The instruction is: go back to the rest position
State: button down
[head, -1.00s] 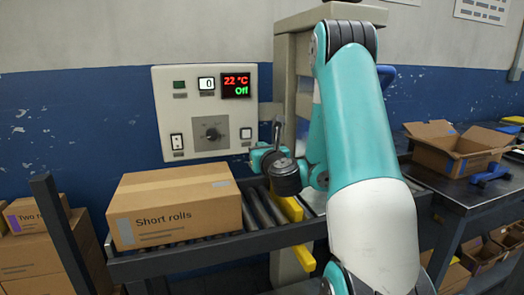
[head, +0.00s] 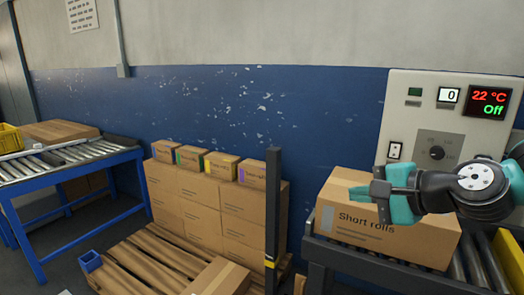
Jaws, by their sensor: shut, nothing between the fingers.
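My gripper (head: 364,191) is at the right of the head view, teal with dark grey parts. Its fingers point left and are shut with nothing between them. It is in front of the cardboard box labelled "Short rolls" (head: 345,232) and covers part of its upper side. I cannot tell whether it touches the box. The rest of my arm runs out of the picture on the right.
The control panel (head: 400,120) on the wall shows 22 °C and Off. The box rests on a roller conveyor (head: 375,267). A dark post (head: 273,205) stands left of it. Stacked cartons (head: 195,210), a wooden pallet (head: 150,262) and a blue-framed roller table (head: 75,168) are farther left.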

jog(key=s+a+f+n+g, duration=0.1)
jog(key=s+a+n+g, duration=0.55)
jog(key=s+n, duration=0.3)
jog(key=s+n+g+h, duration=0.4)
jog(key=s+n, duration=0.7)
jog(key=s, duration=0.1)
notch_tip(320, 180, up, 12)
jog(key=p, duration=1.2)
jog(key=shift+w+d+f+m+p, duration=0.2)
jog(key=shift+w+d+m+p, duration=0.15)
jog(key=shift+d+m, duration=0.1)
jog(key=shift+a, duration=0.1)
